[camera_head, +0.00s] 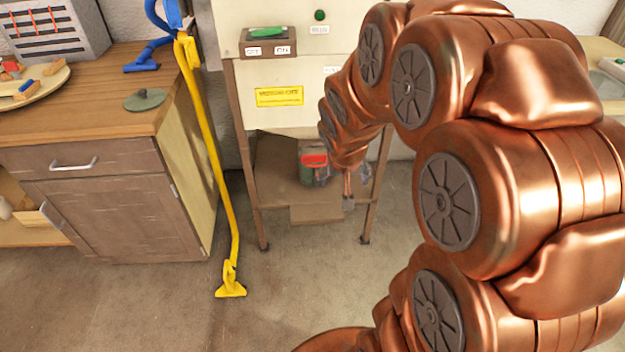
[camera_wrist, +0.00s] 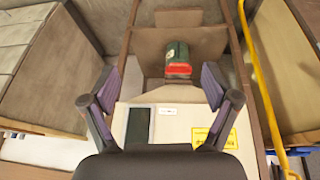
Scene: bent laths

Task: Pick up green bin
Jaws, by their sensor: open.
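The green bin (camera_head: 306,176) stands on the low shelf of the stand under the cream machine in the head view. It is dark green with a red part at its top, and my arm's end partly covers it. In the wrist view the green bin (camera_wrist: 177,51) shows above the middle, with its red part nearer to me. My gripper (camera_wrist: 161,84) is open in the wrist view, its two fingers spread wide. The bin appears beyond the fingertips, between them in the picture and apart from them. In the head view my gripper (camera_head: 347,186) is small and beside the bin's right side.
The cream machine (camera_head: 285,120) sits above the shelf (camera_head: 275,190), whose legs flank the space. A yellow pole (camera_head: 215,160) leans left of the stand, by a wooden cabinet (camera_head: 105,215). The floor (camera_head: 300,280) in front is clear.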

